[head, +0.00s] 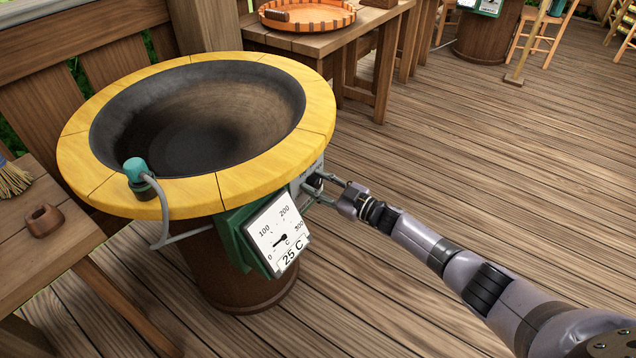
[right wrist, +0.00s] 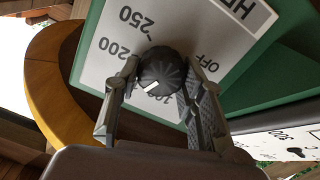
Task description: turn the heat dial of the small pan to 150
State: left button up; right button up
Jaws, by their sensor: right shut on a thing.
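The small pan (head: 195,125) is a dark bowl with a yellow rim on a brown barrel-like base. Its heat dial (right wrist: 162,72) is a black ribbed knob on a white panel in the right wrist view. My right gripper (head: 318,190) is shut on the dial, one finger on each side. The dial's white mark points down-left in that view, towards print partly hidden by the knob and fingers. The labels 250, 200 and OFF are readable. A temperature gauge (head: 277,232) reads 25 C. My left gripper is not in view.
A wooden table at left holds a small brown pot (head: 43,221) and a brush (head: 14,178). A table behind carries an orange tray (head: 307,14). A grey pipe with a teal knob (head: 135,168) is at the rim.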

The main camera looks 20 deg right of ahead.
jog(key=shift+f, duration=0.1)
dwell(0.5)
jog(key=o, duration=1.1)
jog(key=shift+o, duration=0.2)
jog(key=shift+s, duration=0.1)
jog(key=v, duration=1.2)
